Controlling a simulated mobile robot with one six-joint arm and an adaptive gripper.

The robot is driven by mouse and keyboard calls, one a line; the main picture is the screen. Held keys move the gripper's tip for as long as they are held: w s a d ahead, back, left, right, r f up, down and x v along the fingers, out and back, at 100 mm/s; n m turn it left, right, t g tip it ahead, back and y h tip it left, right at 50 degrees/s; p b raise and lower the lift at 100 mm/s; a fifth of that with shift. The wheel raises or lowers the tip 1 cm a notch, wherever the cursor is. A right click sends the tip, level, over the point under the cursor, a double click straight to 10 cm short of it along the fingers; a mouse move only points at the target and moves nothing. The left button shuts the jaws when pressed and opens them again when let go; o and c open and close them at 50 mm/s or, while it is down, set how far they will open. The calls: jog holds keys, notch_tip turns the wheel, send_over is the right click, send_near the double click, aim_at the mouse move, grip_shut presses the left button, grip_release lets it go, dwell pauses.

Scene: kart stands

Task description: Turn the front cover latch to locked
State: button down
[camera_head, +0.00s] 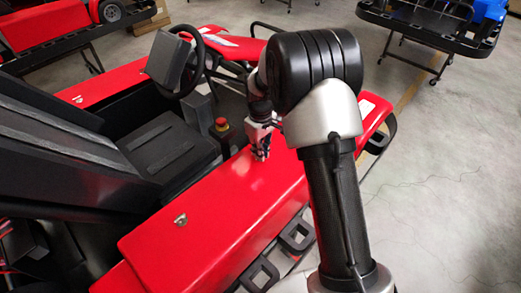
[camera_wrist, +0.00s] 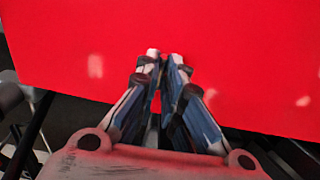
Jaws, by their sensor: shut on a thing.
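The kart's long red side cover (camera_head: 225,205) runs along its near side and also fills the upper part of the wrist view (camera_wrist: 230,50). My gripper (camera_head: 261,155) points down onto the top of this cover, towards its front end. In the wrist view my gripper's fingertips (camera_wrist: 164,58) are nearly together against the red surface. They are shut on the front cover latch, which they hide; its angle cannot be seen. A second, small silver latch (camera_head: 181,220) shows on the rear part of the same cover, apart from my gripper.
A red emergency button (camera_head: 221,125) stands beside the black seat (camera_head: 165,150), close to my gripper. The steering wheel (camera_head: 192,62) is behind it. Black side bars (camera_head: 295,237) stick out along the cover's outer edge. Grey floor (camera_head: 440,190) at right is clear.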

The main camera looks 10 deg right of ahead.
dwell(0.4)
jog(key=m, duration=0.5)
jog(key=shift+m+b, duration=0.35)
jog(key=shift+m, duration=0.05)
jog(key=m, duration=1.1)
jog(key=shift+m+b, duration=0.35)
jog(key=shift+m, duration=0.05)
jog(key=c, duration=1.7)
grip_release()
